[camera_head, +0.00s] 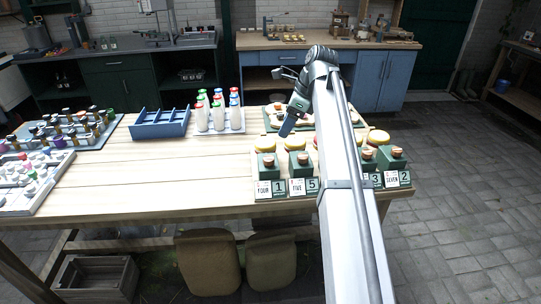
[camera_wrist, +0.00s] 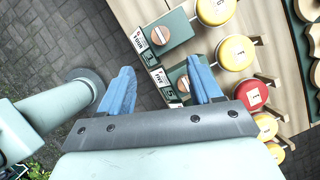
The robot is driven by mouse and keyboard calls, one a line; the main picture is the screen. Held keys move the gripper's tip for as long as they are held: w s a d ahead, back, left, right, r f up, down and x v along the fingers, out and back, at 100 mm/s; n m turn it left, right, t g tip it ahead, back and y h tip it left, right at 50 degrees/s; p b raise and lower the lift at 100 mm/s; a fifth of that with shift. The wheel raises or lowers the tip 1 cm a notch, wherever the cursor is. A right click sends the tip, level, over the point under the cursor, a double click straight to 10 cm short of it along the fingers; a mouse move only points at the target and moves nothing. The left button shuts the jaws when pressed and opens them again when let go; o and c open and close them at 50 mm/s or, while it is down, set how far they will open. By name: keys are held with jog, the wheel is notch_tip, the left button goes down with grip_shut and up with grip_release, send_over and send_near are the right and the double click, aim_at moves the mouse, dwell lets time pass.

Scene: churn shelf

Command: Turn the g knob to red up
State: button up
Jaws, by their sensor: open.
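Several round yellow discs and a red disc (camera_wrist: 250,95) with small letters stand in a row in the wrist view. I cannot read surely which is g. One yellow disc (camera_wrist: 235,52) is behind the right finger's side; another yellow disc (camera_head: 265,143) shows in the head view. Green boxes in front carry round wooden knobs with a pale bar; one knob (camera_wrist: 160,35) is clear, another (camera_wrist: 183,85) is partly covered by my right finger. My gripper (camera_wrist: 163,88) has its blue fingers apart and empty. In the head view my gripper (camera_head: 287,126) hangs over the table behind the boxes.
White number cards (camera_head: 271,188) stand at the table's front edge. A blue divided tray (camera_head: 160,123), a tray of capped bottles (camera_head: 219,115) and a green board (camera_head: 283,112) stand behind. The middle-left of the wooden table (camera_head: 165,172) is clear.

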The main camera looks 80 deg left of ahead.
aim_at(269, 158)
jog(key=shift+m, duration=0.3)
jog(key=x, duration=1.3)
jog(key=shift+s+a+f, duration=0.15)
jog(key=shift+s+f, duration=0.05)
jog(key=shift+f, duration=0.1)
jog(key=c, duration=1)
